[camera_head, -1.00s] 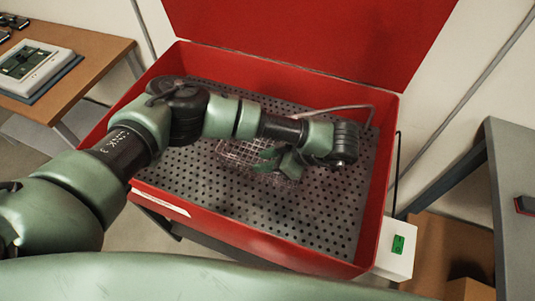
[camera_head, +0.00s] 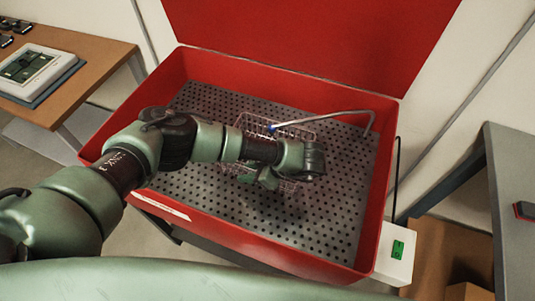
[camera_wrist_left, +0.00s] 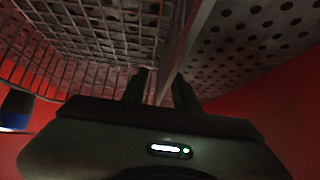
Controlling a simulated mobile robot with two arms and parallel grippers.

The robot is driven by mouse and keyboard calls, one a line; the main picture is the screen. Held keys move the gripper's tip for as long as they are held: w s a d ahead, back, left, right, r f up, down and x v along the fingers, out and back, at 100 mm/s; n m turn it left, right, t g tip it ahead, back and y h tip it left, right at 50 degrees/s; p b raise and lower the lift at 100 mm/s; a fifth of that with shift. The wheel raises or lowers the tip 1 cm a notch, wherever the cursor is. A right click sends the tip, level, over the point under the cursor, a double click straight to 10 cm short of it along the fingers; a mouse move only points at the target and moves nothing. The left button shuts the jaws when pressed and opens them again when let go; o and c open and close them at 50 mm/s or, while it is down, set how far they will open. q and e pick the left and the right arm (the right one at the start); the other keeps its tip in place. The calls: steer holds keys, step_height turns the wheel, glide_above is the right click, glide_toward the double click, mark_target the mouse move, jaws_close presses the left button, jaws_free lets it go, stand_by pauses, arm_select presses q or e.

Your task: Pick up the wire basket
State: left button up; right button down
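The wire basket (camera_head: 297,122) is a pale metal mesh basket on the perforated floor (camera_head: 330,215) of the red cabinet. My left arm crosses in front of its middle in the head view. In the left wrist view the mesh (camera_wrist_left: 85,40) fills the upper left. My left gripper (camera_head: 262,180) is at the basket's near side in the head view. In the left wrist view its two dark fingers (camera_wrist_left: 161,92) stand apart, with a pale basket edge running between them; I see no clear grip on it. My right gripper is not in view.
Red walls (camera_head: 225,240) enclose the cabinet, with its lid (camera_head: 310,35) raised behind. A grey hose (camera_head: 335,114) with a blue tip reaches over the basket from the right. A wooden table (camera_head: 95,50) stands left, a grey one (camera_head: 510,190) right.

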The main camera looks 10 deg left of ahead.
arm_select(q)
jaws_close()
steer(key=shift+r, duration=0.1)
stand_by(1.2)
